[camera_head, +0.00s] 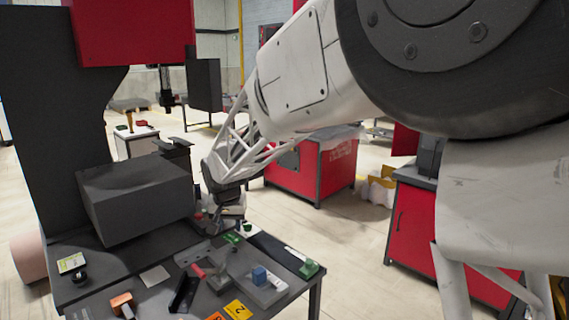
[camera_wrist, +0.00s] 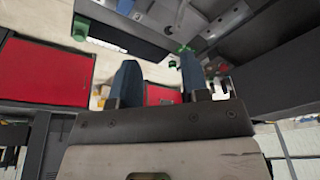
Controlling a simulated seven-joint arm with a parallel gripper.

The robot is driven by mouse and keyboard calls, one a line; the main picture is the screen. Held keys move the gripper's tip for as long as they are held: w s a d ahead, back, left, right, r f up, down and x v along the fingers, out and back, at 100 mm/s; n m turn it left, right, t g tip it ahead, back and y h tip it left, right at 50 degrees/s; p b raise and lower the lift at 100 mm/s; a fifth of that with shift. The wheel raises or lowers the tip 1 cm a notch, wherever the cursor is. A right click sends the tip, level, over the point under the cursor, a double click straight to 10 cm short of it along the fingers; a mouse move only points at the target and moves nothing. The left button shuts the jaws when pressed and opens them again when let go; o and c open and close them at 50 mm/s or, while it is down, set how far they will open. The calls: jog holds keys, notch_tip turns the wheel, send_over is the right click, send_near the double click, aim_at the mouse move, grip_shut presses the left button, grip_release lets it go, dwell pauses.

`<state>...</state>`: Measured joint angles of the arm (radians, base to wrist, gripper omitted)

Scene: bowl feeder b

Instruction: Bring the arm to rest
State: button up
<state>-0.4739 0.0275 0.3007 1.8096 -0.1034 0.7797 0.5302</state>
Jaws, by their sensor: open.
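My gripper (camera_wrist: 158,68) shows in the wrist view with its two blue fingers apart and nothing between them. In the head view my white arm reaches from the right toward the far side of the dark worktable (camera_head: 140,272). The end of the arm is small there, close to the table's far edge, and its fingers are hard to make out. I cannot tell whether it touches anything. In the wrist view the table's underside or edge and small green parts (camera_wrist: 186,49) lie beyond the fingers.
On the table are a blue block (camera_head: 260,276) on a grey piece, a copper-coloured block (camera_head: 122,301), a red-handled item (camera_head: 198,270), a yellow card (camera_head: 238,310) and a green part (camera_head: 309,268). A grey machine box (camera_head: 140,198) stands at the left. Red cabinets (camera_head: 318,168) stand beyond open floor.

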jog(key=s+d+r, duration=0.3)
jog(key=s+d, duration=0.5)
jog(key=d, duration=0.2)
jog(key=s+d+r, duration=0.4)
jog(key=s+d, duration=0.3)
jog(key=d, duration=0.4)
jog(key=s+d+f, duration=0.1)
jog(key=s+d, duration=0.5)
jog(key=s, duration=0.5)
jog(key=s+d+f, duration=0.2)
jog(key=s+d, duration=0.4)
jog(key=s, duration=0.6)
jog(key=shift+s+d+h, duration=0.2)
jog(key=shift+d+h, duration=0.1)
jog(key=shift+d, duration=0.1)
jog(key=shift+w, duration=0.15)
jog(key=shift+c, duration=0.3)
